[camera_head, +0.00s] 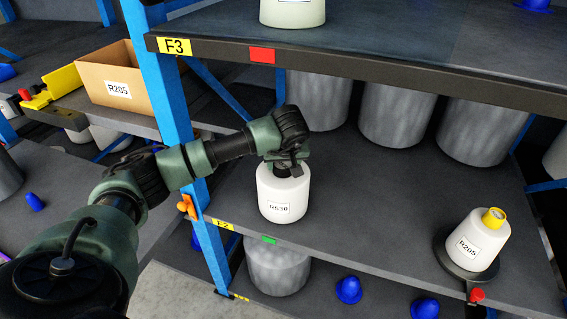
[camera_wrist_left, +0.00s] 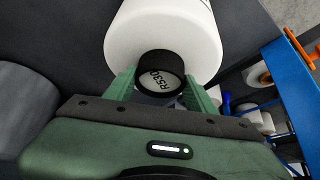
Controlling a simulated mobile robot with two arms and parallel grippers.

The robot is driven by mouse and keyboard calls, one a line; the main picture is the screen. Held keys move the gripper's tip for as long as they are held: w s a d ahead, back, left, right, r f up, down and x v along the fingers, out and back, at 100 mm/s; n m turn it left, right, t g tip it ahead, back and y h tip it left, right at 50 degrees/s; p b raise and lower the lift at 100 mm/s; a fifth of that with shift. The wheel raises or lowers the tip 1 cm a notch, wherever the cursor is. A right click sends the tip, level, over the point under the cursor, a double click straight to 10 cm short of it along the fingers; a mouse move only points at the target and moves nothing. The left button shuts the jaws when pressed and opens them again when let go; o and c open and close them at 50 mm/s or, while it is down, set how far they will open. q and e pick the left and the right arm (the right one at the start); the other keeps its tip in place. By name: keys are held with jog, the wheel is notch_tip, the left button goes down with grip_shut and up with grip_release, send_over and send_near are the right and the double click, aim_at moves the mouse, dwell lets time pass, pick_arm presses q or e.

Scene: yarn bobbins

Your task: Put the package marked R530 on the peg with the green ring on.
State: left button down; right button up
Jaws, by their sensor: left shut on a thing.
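The R530 package (camera_head: 282,195) is a white bobbin with a label and a dark core end. It is upright at the front of the F2 shelf, behind a green marker (camera_head: 268,240) on the shelf edge. My left gripper (camera_head: 286,168) is above it, shut on its black core end, which reads R530 in the left wrist view (camera_wrist_left: 161,74). I cannot tell whether its base touches the shelf. No peg or green ring shows; the package hides what is under it. My right gripper is not in view.
A white R205 package (camera_head: 476,240) with a yellow core leans on a dark round base (camera_head: 466,268) at the right, by a red marker (camera_head: 477,296). Large grey cylinders (camera_head: 397,112) stand behind. A blue post (camera_head: 170,110) is left. The shelf middle is clear.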

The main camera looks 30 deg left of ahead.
pick_arm(q)
jog(key=shift+w, duration=0.1)
jog(key=shift+c, duration=2.2)
grip_release()
jog(key=shift+s+f, duration=0.25)
jog(key=v, duration=0.8)
jog(key=shift+b, duration=0.35)
jog(key=shift+w+r, duration=0.15)
